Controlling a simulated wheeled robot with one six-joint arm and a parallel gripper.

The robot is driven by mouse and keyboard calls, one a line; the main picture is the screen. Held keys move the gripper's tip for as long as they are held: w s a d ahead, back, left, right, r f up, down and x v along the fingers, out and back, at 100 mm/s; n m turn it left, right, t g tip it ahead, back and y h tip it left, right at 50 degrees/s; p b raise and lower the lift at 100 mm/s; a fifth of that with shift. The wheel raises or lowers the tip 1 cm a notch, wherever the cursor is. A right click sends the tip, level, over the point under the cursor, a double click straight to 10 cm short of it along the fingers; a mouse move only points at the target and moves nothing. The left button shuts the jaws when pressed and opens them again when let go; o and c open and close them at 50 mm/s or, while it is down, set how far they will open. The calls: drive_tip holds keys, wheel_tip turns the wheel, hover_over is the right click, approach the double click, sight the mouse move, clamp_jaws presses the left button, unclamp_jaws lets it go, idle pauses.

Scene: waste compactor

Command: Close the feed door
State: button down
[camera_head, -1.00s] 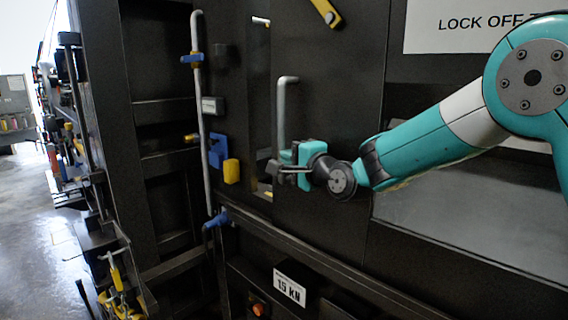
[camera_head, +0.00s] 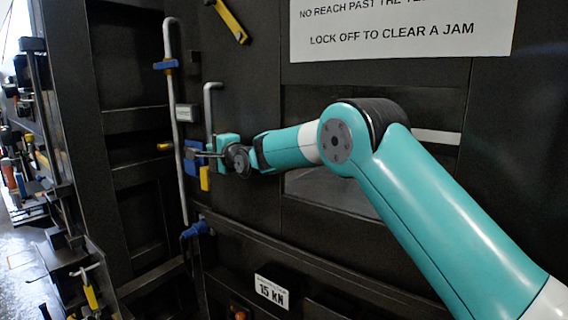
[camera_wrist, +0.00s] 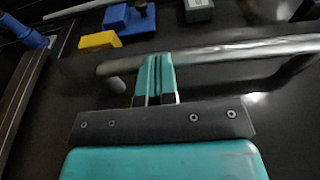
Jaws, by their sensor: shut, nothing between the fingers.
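The feed door (camera_head: 250,110) is a dark flat panel with a grey upright bar handle (camera_head: 208,105) near its left edge. Its left edge is close to the dark frame, and no clear gap shows between them in the head view. My gripper (camera_head: 203,154) is shut and empty at the lower part of the handle. In the wrist view, my closed teal fingers (camera_wrist: 155,75) lie across the handle bar (camera_wrist: 225,55). I cannot tell whether they press on it. A blue block (camera_head: 194,158) and a yellow block (camera_head: 205,178) sit just left of and below my gripper.
A long grey rod (camera_head: 174,120) with blue fittings stands upright left of the door. A white warning sign (camera_head: 400,30) is at the upper right, with a dark window recess below. A "15 KN" plate (camera_head: 271,292) is low down. Open floor (camera_head: 20,265) shows at far left.

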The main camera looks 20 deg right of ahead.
drive_tip(key=shift+w+d+r, duration=0.1)
drive_tip(key=shift+r, duration=0.35)
drive_tip(key=f+b+v, duration=0.1)
drive_tip(key=b+v, duration=0.8)
drive_tip(key=v, duration=0.5)
drive_tip(key=s+f+n+g+h, duration=0.1)
drive_tip(key=s+f+n+g, duration=0.4)
drive_tip(key=s, duration=0.9)
drive_tip(key=s+f+n+g+h, duration=0.1)
drive_tip(key=s+f+n+g, duration=0.5)
drive_tip(key=s, duration=0.8)
drive_tip(key=s+f+n+g, duration=0.5)
drive_tip(key=s+n, duration=0.4)
drive_tip(key=s, duration=0.6)
drive_tip(key=shift+d+f+g+h, duration=0.3)
drive_tip(key=shift+d+f+h, duration=0.1)
drive_tip(key=shift+d+f, duration=0.15)
